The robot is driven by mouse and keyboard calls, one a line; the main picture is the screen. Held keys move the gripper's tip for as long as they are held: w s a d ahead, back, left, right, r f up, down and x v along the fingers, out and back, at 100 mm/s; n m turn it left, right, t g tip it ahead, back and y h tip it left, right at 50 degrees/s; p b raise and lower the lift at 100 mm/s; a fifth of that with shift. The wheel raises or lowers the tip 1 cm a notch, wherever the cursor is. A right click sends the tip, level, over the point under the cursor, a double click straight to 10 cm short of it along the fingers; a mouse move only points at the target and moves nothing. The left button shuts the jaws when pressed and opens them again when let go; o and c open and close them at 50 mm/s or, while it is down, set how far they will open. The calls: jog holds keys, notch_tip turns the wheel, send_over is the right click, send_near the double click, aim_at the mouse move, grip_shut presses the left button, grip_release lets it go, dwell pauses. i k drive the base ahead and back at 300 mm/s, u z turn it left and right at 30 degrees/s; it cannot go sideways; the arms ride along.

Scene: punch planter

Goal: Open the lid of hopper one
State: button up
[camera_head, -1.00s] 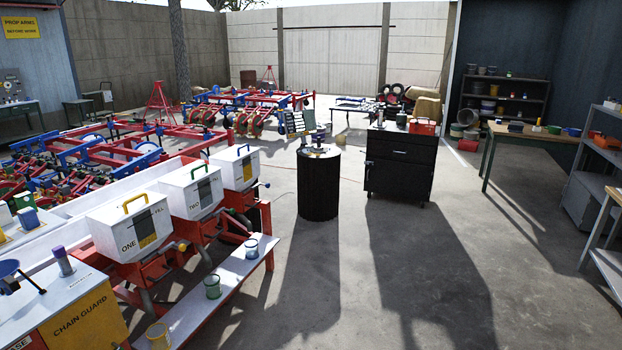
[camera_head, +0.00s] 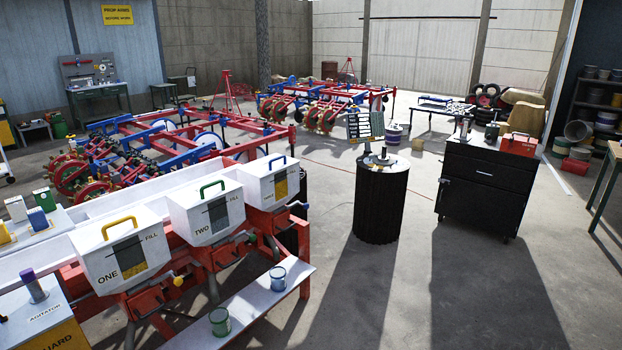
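Hopper one (camera_head: 122,250) is a white box at the lower left, marked ONE and FILL, with a dark and yellow level window on its front. Its lid carries a yellow handle (camera_head: 119,224) and looks shut. Hopper two (camera_head: 206,209), with a green handle, stands to its right. A third white hopper (camera_head: 271,181), with a blue handle, stands beyond that. All three sit in a row on a red frame. My gripper is not in view.
A white shelf board (camera_head: 250,304) with a green cup (camera_head: 220,321) and a blue cup (camera_head: 278,278) runs in front of the hoppers. A black drum (camera_head: 381,205) and a black cabinet (camera_head: 486,188) stand right. Open concrete floor lies at the lower right.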

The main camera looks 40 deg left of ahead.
aim_at(91, 237)
jog(key=u, duration=2.3)
jog(key=i, duration=2.55)
jog(key=u, duration=3.1)
